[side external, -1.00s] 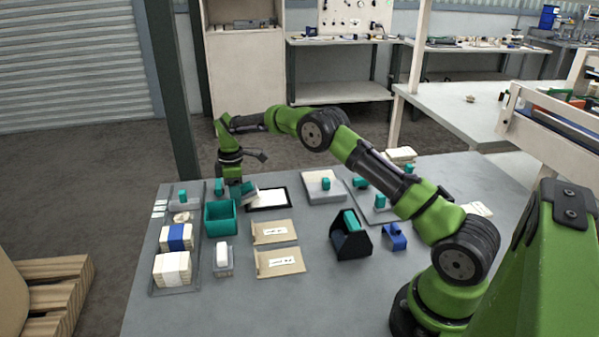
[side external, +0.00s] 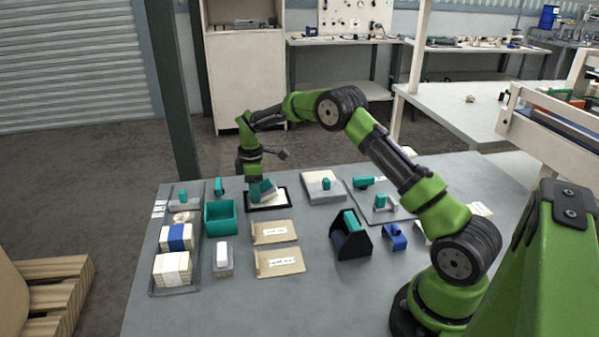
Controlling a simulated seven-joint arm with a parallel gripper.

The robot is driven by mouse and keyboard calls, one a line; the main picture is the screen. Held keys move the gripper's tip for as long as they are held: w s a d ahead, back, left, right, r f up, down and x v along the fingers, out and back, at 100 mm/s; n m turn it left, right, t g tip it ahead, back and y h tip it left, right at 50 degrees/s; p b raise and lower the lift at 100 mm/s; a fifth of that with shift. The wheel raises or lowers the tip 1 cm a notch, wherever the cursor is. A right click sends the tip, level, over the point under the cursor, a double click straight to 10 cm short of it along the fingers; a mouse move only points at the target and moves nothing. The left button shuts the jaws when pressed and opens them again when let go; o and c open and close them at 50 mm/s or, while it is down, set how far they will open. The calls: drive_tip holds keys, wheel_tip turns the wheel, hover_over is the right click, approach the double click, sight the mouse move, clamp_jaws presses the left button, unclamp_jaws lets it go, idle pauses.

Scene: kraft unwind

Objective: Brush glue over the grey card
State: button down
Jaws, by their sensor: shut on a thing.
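My gripper (side external: 256,180) is at the far left part of the table, pointing down. It is shut on the teal handle of a brush (side external: 265,189) with a greyish head. The brush is tilted over a black-rimmed tray (side external: 270,208). A pale card (side external: 278,199) lies in this tray, partly hidden by the brush. I cannot tell whether the brush touches the card, nor whether glue is on it. A teal open-topped box (side external: 222,229) stands just left and nearer; its contents are not clear.
Two brown envelopes (side external: 275,231) lie in front of the tray. A black holder (side external: 350,241) and a blue stand (side external: 394,237) are nearer right.

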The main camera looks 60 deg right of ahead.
sight(272, 182)
drive_tip(key=shift+s+d+f, duration=0.15)
drive_tip(key=shift+s+d, duration=0.85)
drive_tip(key=shift+s, duration=0.15)
drive_tip(key=shift+s+d+f, duration=0.1)
drive_tip(key=shift+s+d, duration=0.9)
drive_tip(key=shift+s, duration=0.1)
drive_tip(key=shift+w+d+r, duration=0.15)
drive_tip(key=shift+w+d, duration=0.15)
drive_tip(key=shift+w, duration=0.15)
drive_tip(key=shift+w+r, duration=0.2)
drive_tip(key=shift+w, duration=0.25)
drive_tip(key=shift+w+a+f, duration=0.15)
drive_tip(key=shift+w+a, duration=3.55)
drive_tip(key=shift+a, duration=0.15)
drive_tip(key=shift+s+d+f, duration=0.1)
drive_tip(key=shift+f, duration=0.1)
drive_tip(key=shift+s+d+f, duration=0.15)
drive_tip(key=shift+s+d, duration=0.6)
drive_tip(key=shift+d, duration=0.05)
drive_tip(key=shift+s+d+f, duration=0.15)
drive_tip(key=shift+s+d, duration=0.6)
drive_tip(key=shift+s+d+r, duration=0.15)
drive_tip(key=shift+s+d, duration=2.2)
drive_tip(key=shift+s, duration=0.25)
drive_tip(key=shift+w+a+r, duration=0.1)
drive_tip(key=shift+w+r, duration=0.05)
drive_tip(key=shift+r, duration=3.1)
